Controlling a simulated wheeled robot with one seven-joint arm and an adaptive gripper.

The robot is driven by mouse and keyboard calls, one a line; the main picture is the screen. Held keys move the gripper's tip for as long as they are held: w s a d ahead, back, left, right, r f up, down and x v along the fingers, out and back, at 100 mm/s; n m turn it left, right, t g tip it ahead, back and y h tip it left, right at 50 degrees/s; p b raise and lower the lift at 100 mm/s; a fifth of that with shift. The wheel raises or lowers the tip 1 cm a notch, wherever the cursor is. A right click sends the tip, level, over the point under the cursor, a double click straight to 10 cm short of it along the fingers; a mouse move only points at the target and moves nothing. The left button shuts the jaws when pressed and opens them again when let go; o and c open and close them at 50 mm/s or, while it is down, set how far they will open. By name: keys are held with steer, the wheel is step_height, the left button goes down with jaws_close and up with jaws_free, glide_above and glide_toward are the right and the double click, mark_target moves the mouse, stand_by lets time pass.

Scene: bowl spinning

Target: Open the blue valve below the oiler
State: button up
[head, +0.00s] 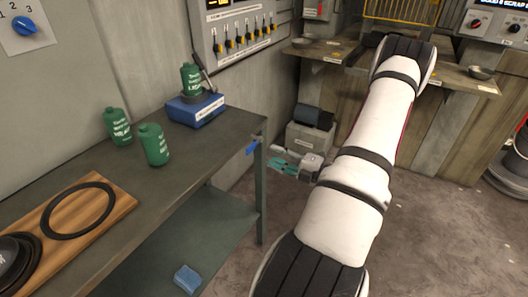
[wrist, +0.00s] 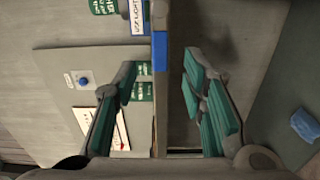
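A green bottle (head: 191,77) stands on a blue base with a white label (head: 196,108), at the back of the grey workbench; I take this unit for the oiler. A small blue piece (head: 252,147) sits on the bench's front edge below and right of it, probably the valve; its shape is too small to tell. It also shows in the wrist view (wrist: 145,67). My gripper (head: 277,160) is open and empty, just right of the blue piece. In the wrist view its green-padded fingers (wrist: 160,75) lie on either side of the bench edge, with the blue piece between them.
Two green bottles (head: 134,135) and a wooden board (head: 105,192) with black rings are on the bench. A blue sponge (head: 187,279) lies on the lower shelf. A bench leg (head: 261,190) stands near my gripper.

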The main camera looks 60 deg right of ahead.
steer(key=shift+s+d, duration=0.1)
steer(key=shift+s, duration=1.15)
